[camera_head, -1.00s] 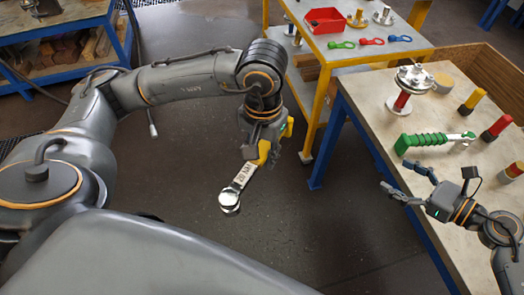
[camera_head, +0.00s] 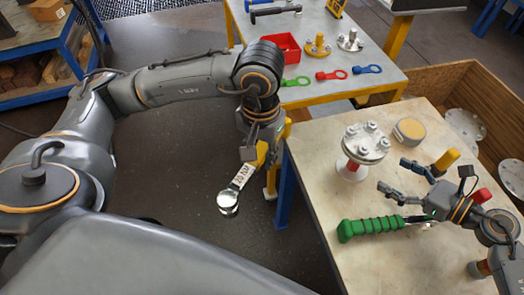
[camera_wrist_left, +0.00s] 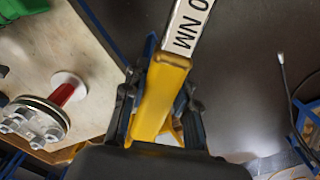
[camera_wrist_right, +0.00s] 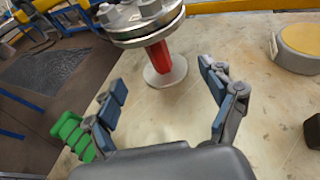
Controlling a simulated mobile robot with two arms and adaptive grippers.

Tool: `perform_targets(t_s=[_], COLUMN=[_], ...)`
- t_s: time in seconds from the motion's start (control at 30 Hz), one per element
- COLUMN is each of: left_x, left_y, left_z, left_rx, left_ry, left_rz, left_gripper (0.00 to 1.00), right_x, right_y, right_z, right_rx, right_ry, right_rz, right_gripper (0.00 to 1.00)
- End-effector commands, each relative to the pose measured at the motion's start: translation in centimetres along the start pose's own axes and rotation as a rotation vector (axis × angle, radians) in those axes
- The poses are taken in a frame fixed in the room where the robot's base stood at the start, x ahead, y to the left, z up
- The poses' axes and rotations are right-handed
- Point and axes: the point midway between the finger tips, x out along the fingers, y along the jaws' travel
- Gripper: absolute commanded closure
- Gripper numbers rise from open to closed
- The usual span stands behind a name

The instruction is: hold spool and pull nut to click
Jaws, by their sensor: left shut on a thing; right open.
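The spool, a red pipe between a bolted metal flange (camera_head: 366,143) and a pale round base, stands upright on the light workbench (camera_head: 312,170). Several nuts sit on its top flange; it also shows in the left wrist view (camera_wrist_left: 67,95) and the right wrist view (camera_wrist_right: 160,57). My left gripper (camera_head: 262,152) is shut on the yellow handle of a torque wrench (camera_head: 240,178) marked in NM, held off the bench over the floor with its head low. My right gripper (camera_head: 394,176) is open and empty, its fingers pointing toward the spool without touching it.
A green-handled tool (camera_head: 370,228) lies in front of the spool, near my right gripper. A yellow-topped disc (camera_head: 410,130) and a yellow cylinder (camera_head: 447,159) stand behind. A second table (camera_head: 345,88) holds a red bin (camera_head: 281,50) and coloured wrenches. A wooden crate (camera_head: 480,85) stands right.

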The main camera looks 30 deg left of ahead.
Motion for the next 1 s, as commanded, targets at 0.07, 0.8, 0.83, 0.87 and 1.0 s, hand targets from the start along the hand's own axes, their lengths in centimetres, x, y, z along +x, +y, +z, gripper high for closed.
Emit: perform_targets(t_s=[0.07,0.8,0.83,0.87,1.0], left_x=[-0.2,1.0,1.1,1.1,1.2], left_y=[0.0,0.0,0.0,0.0,0.0], left_z=[0.0,0.0,0.0,0.0,0.0], left_rx=[0.000,0.000,0.000,0.000,0.000], left_ry=[0.001,0.002,0.002,0.002,0.002], left_rz=[0.000,0.001,0.001,0.001,0.001], left_gripper=[1.00,1.00,1.00,1.00,1.00], right_x=[0.6,9.2,9.3,9.5,9.8], right_y=[0.0,0.0,0.0,0.0,0.0], right_z=[0.1,-0.1,0.0,0.0,0.1], right_rx=[0.001,-0.001,-0.001,-0.001,0.000], right_ry=[-0.002,0.000,-0.001,-0.001,-0.001], right_rz=[0.001,0.000,0.000,0.000,0.000], right_gripper=[0.17,0.17,0.17,0.17,0.17])
